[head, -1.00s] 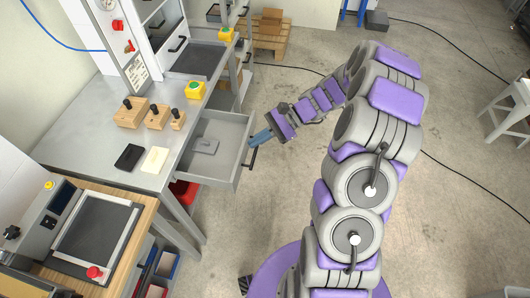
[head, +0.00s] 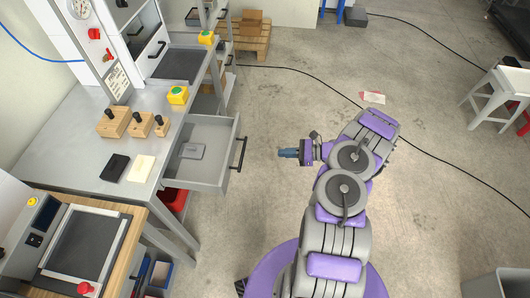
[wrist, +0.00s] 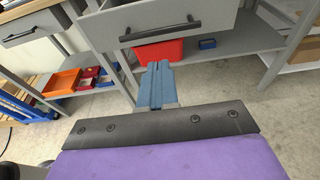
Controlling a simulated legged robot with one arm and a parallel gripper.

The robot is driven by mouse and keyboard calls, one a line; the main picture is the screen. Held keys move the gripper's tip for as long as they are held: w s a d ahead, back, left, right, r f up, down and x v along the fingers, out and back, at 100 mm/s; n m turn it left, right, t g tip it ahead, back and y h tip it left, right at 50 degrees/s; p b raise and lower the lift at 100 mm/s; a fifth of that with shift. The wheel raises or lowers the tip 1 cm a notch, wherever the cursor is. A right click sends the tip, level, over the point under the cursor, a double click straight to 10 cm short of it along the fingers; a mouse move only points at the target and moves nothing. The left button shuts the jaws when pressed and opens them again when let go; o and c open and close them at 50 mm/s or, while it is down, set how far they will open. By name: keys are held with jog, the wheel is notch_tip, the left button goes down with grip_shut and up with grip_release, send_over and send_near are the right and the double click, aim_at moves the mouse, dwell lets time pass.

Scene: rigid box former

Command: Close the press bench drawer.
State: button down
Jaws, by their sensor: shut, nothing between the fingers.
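The grey press bench drawer (head: 203,165) is pulled out of the bench on its right side in the head view. In the wrist view the drawer front (wrist: 205,15) and handle (wrist: 160,30) are at the top. My gripper (head: 281,153) is shut and empty, to the right of the handle and apart from it. Its blue fingers (wrist: 157,85) point toward the drawer front, below the handle in the wrist view.
The press bench (head: 120,160) holds wooden blocks (head: 113,123), black and cream pads and a yellow-green button box (head: 178,95). A red bin (wrist: 157,51) sits on the lower shelf. A second bench stands at front left. The floor right of the drawer is clear.

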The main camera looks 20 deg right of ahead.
jog(key=b+x, duration=0.3)
jog(key=x, duration=1)
jog(key=shift+a, duration=0.3)
jog(key=shift+w, duration=0.15)
